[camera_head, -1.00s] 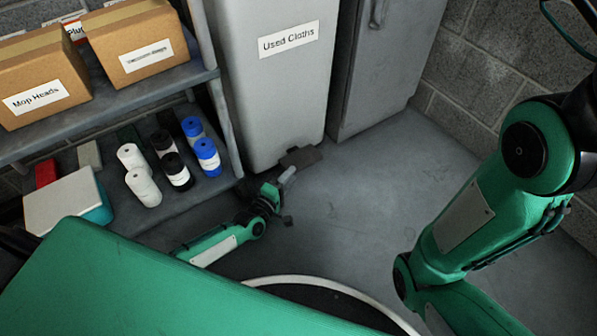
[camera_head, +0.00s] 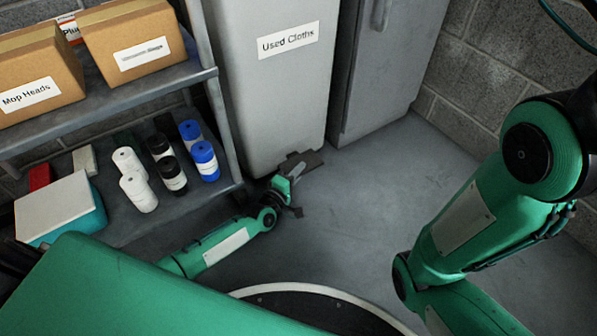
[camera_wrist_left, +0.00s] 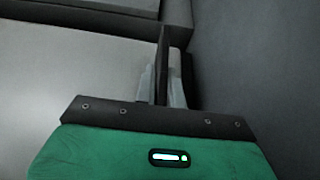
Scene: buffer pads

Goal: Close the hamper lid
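The hamper (camera_head: 275,95) is a tall grey bin labelled "Used Cloths". Its top and lid are outside the head view. A dark flat plate (camera_head: 309,158), perhaps a pedal, sticks out low at its front. My left gripper (camera_head: 296,171) is down near the floor at this plate. In the left wrist view, the left gripper's two pale fingers (camera_wrist_left: 162,86) lie on either side of a thin dark plate (camera_wrist_left: 165,42), close to it. I cannot tell whether they grip it. My right arm crosses the right side, and its gripper is out of view.
A grey shelf (camera_head: 115,100) on the left holds boxes, rolls and a white-lidded container (camera_head: 55,205). A grey cabinet (camera_head: 385,65) stands right of the hamper. Block walls (camera_head: 475,70) close the corner. The floor (camera_head: 375,185) before the cabinet is clear.

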